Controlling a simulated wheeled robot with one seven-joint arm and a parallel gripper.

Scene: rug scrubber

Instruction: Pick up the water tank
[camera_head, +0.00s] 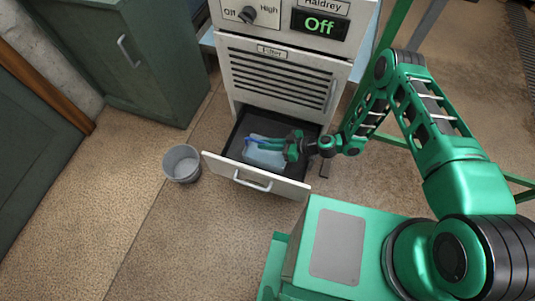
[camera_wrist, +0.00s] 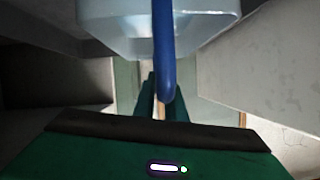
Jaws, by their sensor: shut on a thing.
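The water tank (camera_head: 262,158) is a pale blue, see-through box with a blue handle (camera_head: 255,141). It is in the open bottom drawer (camera_head: 216,161) of the white machine. My gripper (camera_head: 272,145) reaches into the drawer from the right and is shut on the tank's handle. In the wrist view the blue handle (camera_wrist: 163,60) runs down between my fingers (camera_wrist: 160,105), with the tank body (camera_wrist: 110,32) beyond it at the top. I cannot tell whether the tank's underside touches the drawer floor.
The white machine (camera_head: 270,45) stands behind the drawer, its display reading Off. A grey bucket (camera_head: 182,164) stands on the floor just left of the drawer. A green cabinet (camera_head: 150,60) is at the back left. The floor at the front left is clear.

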